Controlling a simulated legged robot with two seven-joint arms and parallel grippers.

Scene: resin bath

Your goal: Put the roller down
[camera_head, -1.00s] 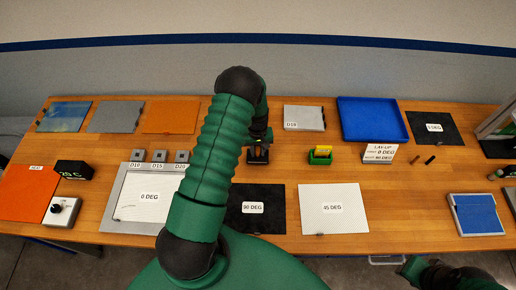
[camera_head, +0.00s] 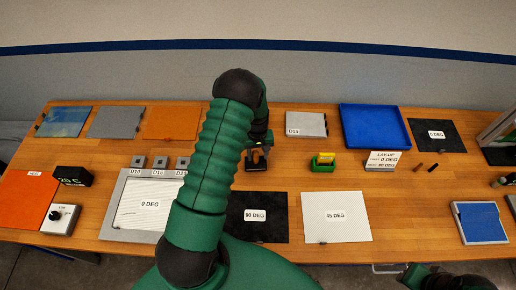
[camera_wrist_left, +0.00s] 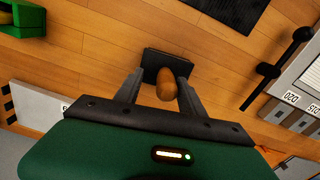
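In the left wrist view, a rounded wooden handle (camera_wrist_left: 166,86), seemingly the roller's, points up between my left fingers over a small black block (camera_wrist_left: 167,63). My left gripper (camera_wrist_left: 161,76) is open, with a finger on either side of the handle. A gap shows beside the left finger; contact at the right finger is unclear. The rest of the roller is hidden. In the head view, my left gripper (camera_head: 257,160) is low over the table's middle with its fingers apart.
A green holder with a yellow item (camera_head: 323,161) is right of my left gripper. The 90 DEG black sheet (camera_head: 265,232) lies in front. A blue tray (camera_head: 371,124) is behind, to the right.

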